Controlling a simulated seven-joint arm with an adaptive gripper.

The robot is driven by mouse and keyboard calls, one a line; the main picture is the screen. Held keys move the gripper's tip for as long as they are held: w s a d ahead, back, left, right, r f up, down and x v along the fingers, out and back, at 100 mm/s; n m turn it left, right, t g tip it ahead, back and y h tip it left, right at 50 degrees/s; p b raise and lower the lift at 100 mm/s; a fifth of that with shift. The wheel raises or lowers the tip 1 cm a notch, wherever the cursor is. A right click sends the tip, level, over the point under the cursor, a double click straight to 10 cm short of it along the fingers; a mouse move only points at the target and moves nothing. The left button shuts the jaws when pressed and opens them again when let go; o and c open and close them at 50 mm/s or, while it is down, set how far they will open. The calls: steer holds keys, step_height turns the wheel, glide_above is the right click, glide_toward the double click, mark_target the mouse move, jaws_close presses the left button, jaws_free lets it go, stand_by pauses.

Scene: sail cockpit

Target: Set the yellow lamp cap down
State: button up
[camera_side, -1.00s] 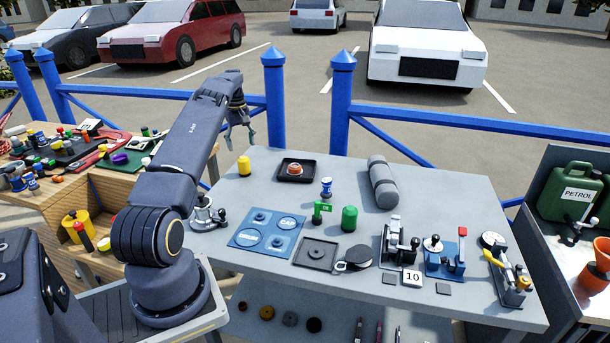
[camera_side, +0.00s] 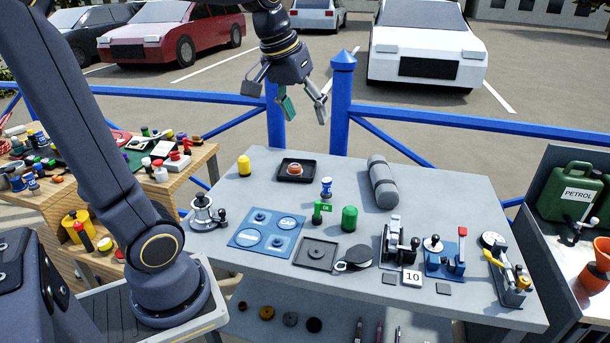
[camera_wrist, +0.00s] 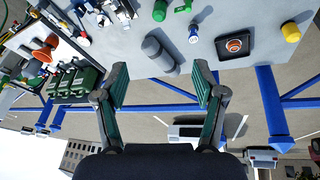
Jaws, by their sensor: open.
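The yellow lamp cap (camera_side: 244,166) stands upright on the grey table (camera_side: 345,165), near its far left corner. It also shows at the upper right of the wrist view (camera_wrist: 291,32). My gripper (camera_side: 302,119) is high above the far edge of the table, to the right of the cap and well apart from it. Its jaws are spread and nothing is between them; both fingers show with a wide gap in the wrist view (camera_wrist: 160,85).
Right of the cap is a black tray (camera_side: 280,176) with an orange-and-white round piece. A green cap (camera_side: 349,218), a grey roll (camera_side: 382,182), a blue board (camera_side: 240,240) and lever units stand on the table. Blue railing (camera_side: 440,119) runs behind. Bare tabletop surrounds the cap.

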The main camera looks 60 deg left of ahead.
steer(key=s+d+f+m+t, duration=0.1)
steer(key=s+d+f+m, duration=0.4)
steer(key=s+d, duration=0.4)
steer(key=shift+s+f, duration=0.6)
steer(key=shift+s, duration=0.5)
